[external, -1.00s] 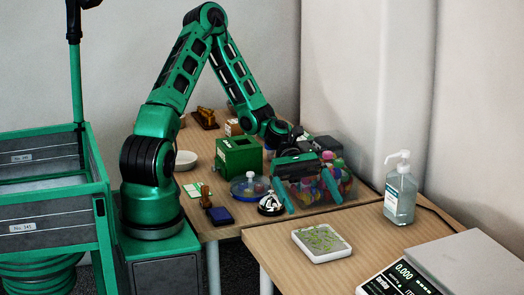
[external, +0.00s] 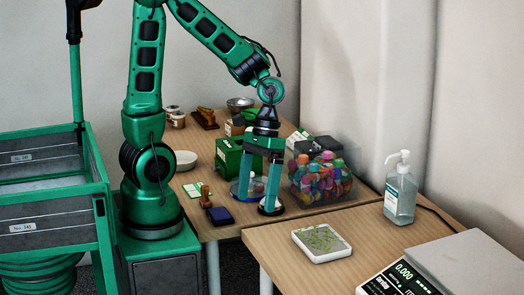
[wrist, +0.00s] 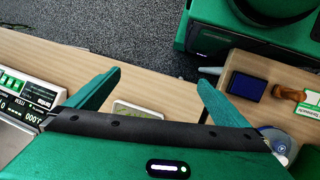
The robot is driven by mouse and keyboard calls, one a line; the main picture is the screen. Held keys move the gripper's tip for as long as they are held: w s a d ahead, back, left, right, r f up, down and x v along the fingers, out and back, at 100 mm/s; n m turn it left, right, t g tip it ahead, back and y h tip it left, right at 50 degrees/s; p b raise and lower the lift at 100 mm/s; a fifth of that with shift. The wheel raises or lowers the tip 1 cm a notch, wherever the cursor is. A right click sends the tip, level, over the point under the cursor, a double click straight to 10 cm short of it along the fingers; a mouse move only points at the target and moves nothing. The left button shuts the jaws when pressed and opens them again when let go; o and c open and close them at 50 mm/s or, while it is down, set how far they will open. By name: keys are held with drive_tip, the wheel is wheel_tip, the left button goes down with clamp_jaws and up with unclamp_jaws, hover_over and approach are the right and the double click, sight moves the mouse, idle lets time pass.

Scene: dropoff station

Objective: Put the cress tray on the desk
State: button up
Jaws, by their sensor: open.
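The cress tray (external: 321,242), a small white square tray with green sprouts, lies flat on the nearer wooden desktop (external: 275,243). In the wrist view the cress tray (wrist: 137,112) shows between my fingers, its lower part hidden by the gripper body. My gripper (external: 261,208) is open and empty, pointing down over the front of the farther wooden table, left of and behind the tray. Its fingers (wrist: 160,80) are spread in the wrist view. The gripper does not touch the tray.
A sanitizer bottle (external: 400,190) and a scale (external: 400,280) flank the tray. On the farther table are a tub of colourful pieces (external: 318,183), a green box (external: 228,158), a blue ink pad (external: 219,216) and a stamp (external: 205,197). The desktop left of the tray is clear.

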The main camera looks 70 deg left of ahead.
drive_tip(key=s+a+r+m+t+y, duration=0.2)
drive_tip(key=s+a+r+m, duration=0.1)
drive_tip(key=s+r+m, duration=0.4)
drive_tip(key=shift+s+r+m+t+y, duration=0.2)
drive_tip(key=shift+s+m+t+y, duration=0.2)
drive_tip(key=shift+s, duration=0.3)
